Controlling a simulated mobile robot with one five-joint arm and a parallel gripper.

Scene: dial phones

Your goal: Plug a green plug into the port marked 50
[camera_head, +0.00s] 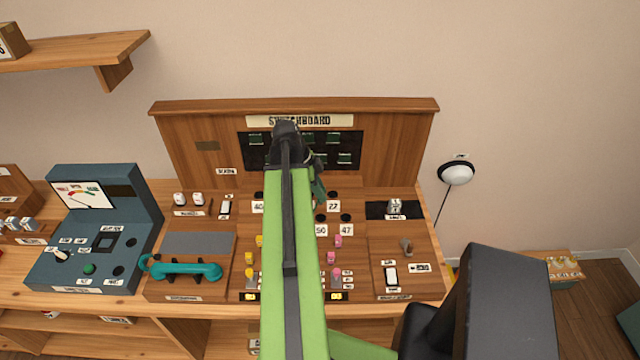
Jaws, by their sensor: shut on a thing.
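The switchboard (180,140) stands on the bench at the middle. My gripper (316,176) is above its port area, mostly hidden behind my own wrist, and is shut on a dark green plug (319,192). The plug is near the port over the label 22 (333,206); I cannot tell whether it touches the panel. The label 50 (320,230) is just below a dark port (320,218), which shows below the plug. The label 47 (346,229) and its port (346,217) are to the right. My arm hides the middle ports.
Yellow plugs (249,258) stand left of my arm and pink plugs (331,257) right of it. A teal handset (182,269) lies at the left. A blue console (95,235) is further left.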

